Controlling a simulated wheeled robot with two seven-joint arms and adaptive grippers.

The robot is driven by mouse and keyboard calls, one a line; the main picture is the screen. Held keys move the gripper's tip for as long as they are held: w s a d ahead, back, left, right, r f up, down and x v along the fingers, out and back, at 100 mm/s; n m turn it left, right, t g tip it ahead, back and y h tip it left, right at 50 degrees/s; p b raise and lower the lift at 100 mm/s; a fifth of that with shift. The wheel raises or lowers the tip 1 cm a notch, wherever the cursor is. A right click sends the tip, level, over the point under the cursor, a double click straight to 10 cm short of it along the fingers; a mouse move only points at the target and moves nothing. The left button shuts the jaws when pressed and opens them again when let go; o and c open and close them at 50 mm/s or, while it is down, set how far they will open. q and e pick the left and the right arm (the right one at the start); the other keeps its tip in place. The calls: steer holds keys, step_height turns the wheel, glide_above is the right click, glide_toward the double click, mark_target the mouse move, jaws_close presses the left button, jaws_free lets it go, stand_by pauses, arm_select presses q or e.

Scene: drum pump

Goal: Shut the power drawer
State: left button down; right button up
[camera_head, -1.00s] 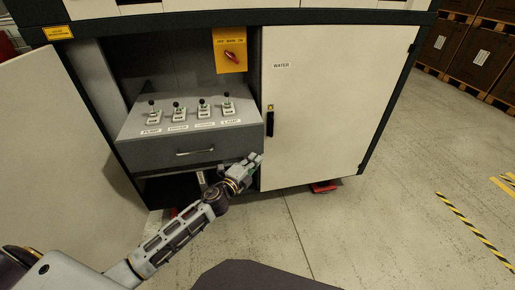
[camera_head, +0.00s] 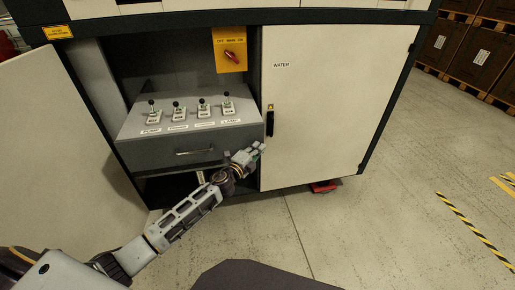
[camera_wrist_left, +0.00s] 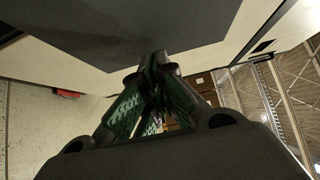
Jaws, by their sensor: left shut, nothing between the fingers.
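The power drawer (camera_head: 165,153) is a dark grey drawer with a thin bar handle (camera_head: 196,152). It stands pulled out of the left bay of the cabinet, with several labelled toggle switches (camera_head: 178,111) on its top. My left gripper (camera_head: 258,148) is shut and empty, at the drawer's front right corner. It overlaps that corner in the head view; contact cannot be told. In the left wrist view the shut green-padded fingers (camera_wrist_left: 155,62) point at a dark grey surface and a pale panel. My right gripper is not in view.
An open white door (camera_head: 62,150) stands left of the bay. The closed WATER door (camera_head: 325,105) with a black handle (camera_head: 270,123) is on the right. A yellow panel with a red rotary switch (camera_head: 231,53) is above the drawer. Floor to the right is clear.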

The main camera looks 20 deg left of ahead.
arm_select(q)
steer(key=shift+w+a, duration=0.1)
steer(key=shift+w, duration=0.1)
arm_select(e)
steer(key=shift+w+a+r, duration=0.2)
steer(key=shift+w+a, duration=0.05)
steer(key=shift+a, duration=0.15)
arm_select(q)
steer(key=shift+w+a, duration=0.1)
steer(key=shift+w, duration=0.05)
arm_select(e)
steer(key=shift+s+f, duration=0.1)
